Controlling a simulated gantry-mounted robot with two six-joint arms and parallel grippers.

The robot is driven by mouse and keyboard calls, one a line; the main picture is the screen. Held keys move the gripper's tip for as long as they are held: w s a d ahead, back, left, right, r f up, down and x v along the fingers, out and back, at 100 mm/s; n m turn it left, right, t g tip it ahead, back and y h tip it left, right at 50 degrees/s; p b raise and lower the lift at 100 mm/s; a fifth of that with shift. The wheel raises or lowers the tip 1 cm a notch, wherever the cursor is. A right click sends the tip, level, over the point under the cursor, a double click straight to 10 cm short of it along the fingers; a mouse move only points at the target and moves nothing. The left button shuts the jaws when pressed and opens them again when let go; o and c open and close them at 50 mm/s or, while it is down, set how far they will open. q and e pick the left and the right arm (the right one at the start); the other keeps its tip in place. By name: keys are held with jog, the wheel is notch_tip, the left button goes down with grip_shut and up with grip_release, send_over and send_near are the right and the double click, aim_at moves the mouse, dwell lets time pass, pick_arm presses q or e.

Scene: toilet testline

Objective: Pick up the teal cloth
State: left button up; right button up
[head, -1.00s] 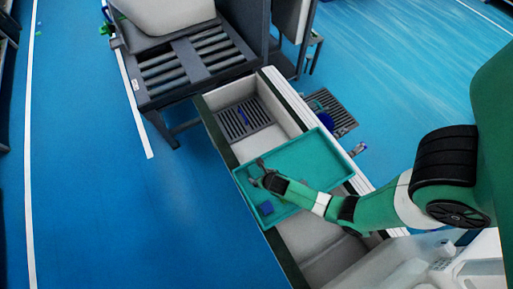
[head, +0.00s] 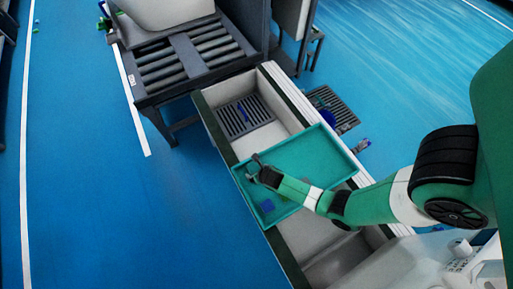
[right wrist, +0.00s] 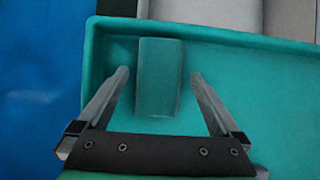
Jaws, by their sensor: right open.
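The teal cloth (right wrist: 159,78) is a small folded rectangle in the right wrist view. It lies in a teal tray (right wrist: 255,50), close to the tray's wall, and its colour nearly matches the tray. My right gripper (right wrist: 160,78) is open, with one finger on each side of the cloth and a gap on both sides. In the head view my right gripper (head: 256,165) is over the left part of the tray (head: 315,160), and I cannot make out the cloth there. My left gripper is not in view.
A small blue item (head: 267,206) lies in the tray's near left corner. The tray rests across a long grey trough (head: 315,240). A dark grate (head: 243,118) is in the trough beyond it. A roller conveyor (head: 190,62) stands at the back left. Blue floor is clear at left.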

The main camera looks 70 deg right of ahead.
jog(key=shift+f, duration=0.15)
jog(key=c, duration=1.3)
jog(key=shift+o, duration=0.2)
